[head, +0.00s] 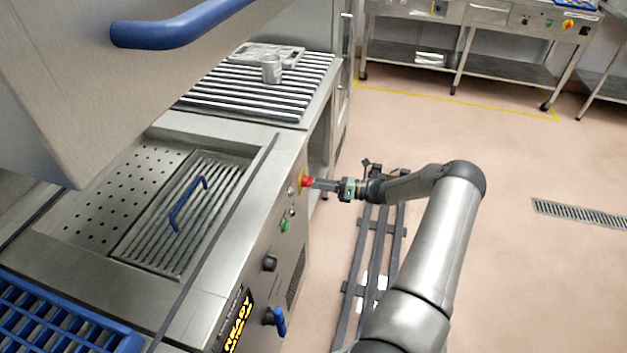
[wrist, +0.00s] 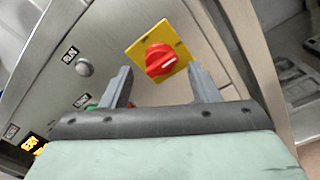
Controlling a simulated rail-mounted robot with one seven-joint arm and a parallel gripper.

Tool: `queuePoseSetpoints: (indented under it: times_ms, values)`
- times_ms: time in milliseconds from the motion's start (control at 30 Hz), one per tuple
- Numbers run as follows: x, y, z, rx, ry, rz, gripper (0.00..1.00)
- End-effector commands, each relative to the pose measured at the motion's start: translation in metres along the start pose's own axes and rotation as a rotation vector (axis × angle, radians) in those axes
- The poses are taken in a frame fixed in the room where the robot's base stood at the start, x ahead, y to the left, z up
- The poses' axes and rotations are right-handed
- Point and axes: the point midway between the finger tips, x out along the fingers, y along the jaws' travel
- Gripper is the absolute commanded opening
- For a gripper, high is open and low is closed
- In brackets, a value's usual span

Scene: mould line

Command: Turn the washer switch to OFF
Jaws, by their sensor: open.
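The washer switch (wrist: 161,60) is a red rotary knob with a white mark on a yellow square plate (wrist: 179,45), set in the washer's steel front panel. In the head view the red knob (head: 307,181) shows at the far end of the panel. My gripper (wrist: 163,82) is open, its two grey fingers pointing at the panel, one to each side of the knob in the picture. In the head view my gripper (head: 316,184) reaches the knob from the right. I cannot tell whether the fingers touch it. The switch's position lettering is not readable.
Other panel controls include a green button (head: 284,225), a black knob (head: 269,263), a blue lever (head: 279,321) and a yellow READY display (head: 238,322). The raised hood with a blue handle (head: 180,28) is above left. A roller table (head: 240,101) stands beyond. Open floor lies right.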

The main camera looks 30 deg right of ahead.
Motion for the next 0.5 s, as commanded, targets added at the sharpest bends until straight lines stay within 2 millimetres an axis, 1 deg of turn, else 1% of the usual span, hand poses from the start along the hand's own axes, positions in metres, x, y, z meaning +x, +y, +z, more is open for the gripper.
queuePoseSetpoints:
  times_ms: [33, 100, 200, 333, 500]
  values:
    - [0.008, 0.001, 0.001, 0.0, 0.0, 0.001, 0.55]
    - [0.017, 0.001, 0.001, 0.0, 0.001, 0.001, 0.55]
    - [0.024, 0.0, 0.0, 0.0, 0.001, 0.0, 0.55]
    - [0.029, 0.0, 0.0, 0.0, 0.001, -0.001, 0.55]
    - [0.029, 0.0, 0.0, -0.001, 0.001, -0.001, 0.55]
